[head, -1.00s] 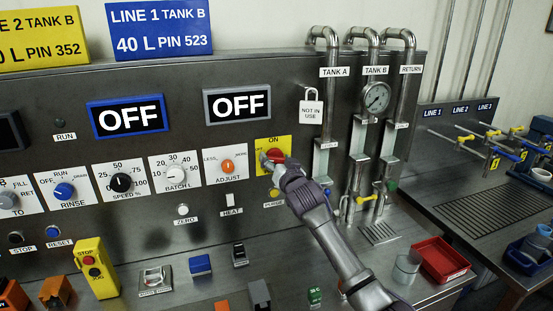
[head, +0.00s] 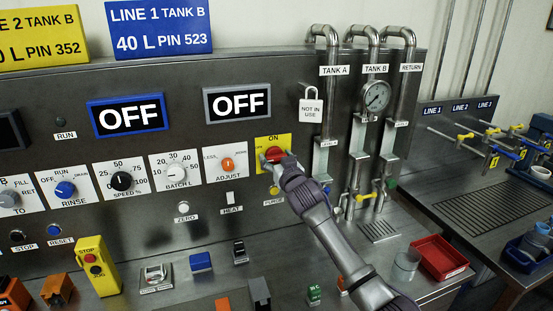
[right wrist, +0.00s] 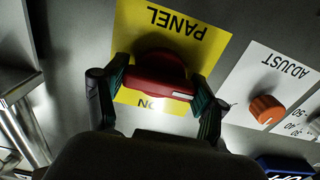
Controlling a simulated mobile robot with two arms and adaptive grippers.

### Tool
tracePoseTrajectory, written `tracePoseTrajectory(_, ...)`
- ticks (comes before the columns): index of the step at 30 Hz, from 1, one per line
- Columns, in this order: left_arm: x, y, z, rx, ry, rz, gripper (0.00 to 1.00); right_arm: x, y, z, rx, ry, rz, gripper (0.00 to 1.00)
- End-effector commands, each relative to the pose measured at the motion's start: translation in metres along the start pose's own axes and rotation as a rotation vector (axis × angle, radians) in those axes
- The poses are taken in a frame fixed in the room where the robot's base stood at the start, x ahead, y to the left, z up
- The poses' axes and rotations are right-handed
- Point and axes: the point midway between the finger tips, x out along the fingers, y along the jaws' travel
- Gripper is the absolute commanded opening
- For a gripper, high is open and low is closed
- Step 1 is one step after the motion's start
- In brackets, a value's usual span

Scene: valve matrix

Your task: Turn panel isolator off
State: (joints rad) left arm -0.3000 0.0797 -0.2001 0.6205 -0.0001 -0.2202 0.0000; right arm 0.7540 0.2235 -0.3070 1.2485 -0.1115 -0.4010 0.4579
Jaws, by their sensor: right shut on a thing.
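The panel isolator is a red rotary handle (head: 273,154) on a yellow plate (head: 284,141) marked ON at its top, right of the ADJUST knob. My right gripper (head: 279,162) is shut on it and partly covers it. In the right wrist view the red handle (right wrist: 158,86) lies between the two fingers (right wrist: 158,100), one at each end. The plate reads upside down there. The handle lies roughly level, with its white mark at the end toward the ADJUST knob. My left gripper is not in view.
The orange ADJUST knob (head: 227,164) is close on the left. A NOT IN USE padlock tag (head: 311,111) hangs right of the plate, beside the pipes (head: 357,120). Two displays read OFF (head: 128,117). A red tray (head: 440,257) and loose small items stand on the bench below.

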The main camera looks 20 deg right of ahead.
Motion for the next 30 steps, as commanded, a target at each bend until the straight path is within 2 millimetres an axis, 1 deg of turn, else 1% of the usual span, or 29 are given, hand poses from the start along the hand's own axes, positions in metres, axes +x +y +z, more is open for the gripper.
tracePoseTrajectory(2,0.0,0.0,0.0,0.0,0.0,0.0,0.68,0.0,0.0,0.0,-0.005,0.0,0.001,0.35)
tracePoseTrajectory(3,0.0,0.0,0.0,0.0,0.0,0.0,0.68,0.0,0.0,0.0,-0.005,0.0,0.001,0.77)
tracePoseTrajectory(5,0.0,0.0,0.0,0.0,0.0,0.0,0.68,0.0,0.0,0.0,-0.004,0.0,0.001,0.87)
tracePoseTrajectory(6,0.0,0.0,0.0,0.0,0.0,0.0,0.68,0.0,0.0,0.0,-0.004,0.0,0.001,0.93)
tracePoseTrajectory(7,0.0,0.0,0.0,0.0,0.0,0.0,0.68,0.0,0.0,0.0,-0.004,0.0,0.001,0.96)
tracePoseTrajectory(16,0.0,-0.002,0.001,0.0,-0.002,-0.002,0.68,0.0,0.0,0.0,-0.002,0.0,0.001,0.96)
tracePoseTrajectory(20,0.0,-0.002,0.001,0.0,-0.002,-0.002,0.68,-0.006,0.0,0.001,-0.001,-0.001,0.001,0.96)
tracePoseTrajectory(23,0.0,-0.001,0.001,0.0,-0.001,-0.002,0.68,-0.018,0.0,0.002,0.0,-0.001,0.0,0.96)
tracePoseTrajectory(26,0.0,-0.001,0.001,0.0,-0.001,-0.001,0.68,-0.036,0.001,0.001,-0.001,0.0,0.0,0.96)
tracePoseTrajectory(30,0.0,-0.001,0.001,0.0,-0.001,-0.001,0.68,-0.066,0.0,0.001,-0.003,0.0,0.0,0.96)
